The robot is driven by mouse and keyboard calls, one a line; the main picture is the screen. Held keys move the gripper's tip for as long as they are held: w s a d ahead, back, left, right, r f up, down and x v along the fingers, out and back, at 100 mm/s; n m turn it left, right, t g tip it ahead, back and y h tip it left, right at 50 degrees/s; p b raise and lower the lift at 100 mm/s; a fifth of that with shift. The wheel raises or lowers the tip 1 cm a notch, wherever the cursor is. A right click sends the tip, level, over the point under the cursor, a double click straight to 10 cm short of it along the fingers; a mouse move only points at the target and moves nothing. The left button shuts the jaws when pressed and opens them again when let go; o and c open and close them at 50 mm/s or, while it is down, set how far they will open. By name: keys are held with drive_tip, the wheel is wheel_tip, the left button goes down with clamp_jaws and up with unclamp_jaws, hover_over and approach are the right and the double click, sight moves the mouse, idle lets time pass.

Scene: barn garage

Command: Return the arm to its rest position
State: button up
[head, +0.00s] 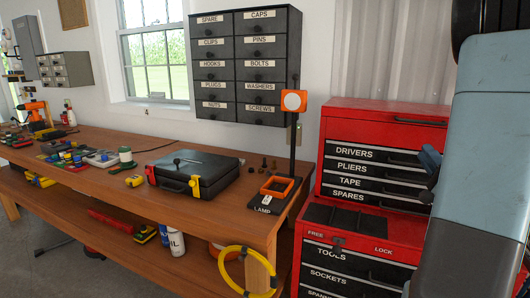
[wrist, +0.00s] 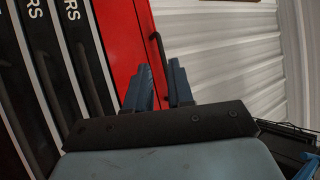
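My arm (head: 485,150) fills the right edge of the head view, folded close in front of the red tool chest. Blue parts of my gripper (head: 430,162) show at the arm's left side, in front of the black drawers; the rest is hidden behind the arm. In the wrist view, the two blue fingers of my gripper (wrist: 161,84) stand apart with a narrow gap. Nothing is held between them. Beyond the fingers are the red side of the chest (wrist: 122,30) and a pale corrugated wall.
The wooden bench (head: 120,148) runs along the left with a black case (head: 205,172) on it. A lamp (head: 293,101) on a post stands at its right end, near the red tool chest (head: 350,113). A yellow hose (head: 247,250) hangs at the bench's front edge.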

drive_tip(key=s+a+r+n+g+y, duration=0.15)
drive_tip(key=a+n+g+y, duration=0.4)
drive_tip(key=a, duration=0.75)
drive_tip(key=s+a+n+g+y, duration=0.3)
drive_tip(key=a+g+y, duration=0.55)
drive_tip(key=a, duration=0.45)
drive_tip(key=s+a+f+n+g+h, duration=0.45)
drive_tip(key=s+a+g+h, duration=0.2)
drive_tip(key=s, duration=0.35)
drive_tip(key=s+d+r+n+t+h, duration=0.1)
drive_tip(key=s+d+r+t+h, duration=0.1)
drive_tip(key=d+h, duration=0.4)
drive_tip(key=h, duration=0.3)
drive_tip(key=shift+s+d+r+n+t, duration=0.25)
drive_tip(key=shift+s+n+t, duration=0.05)
drive_tip(key=shift+s+t, duration=0.1)
drive_tip(key=shift+h, duration=0.25)
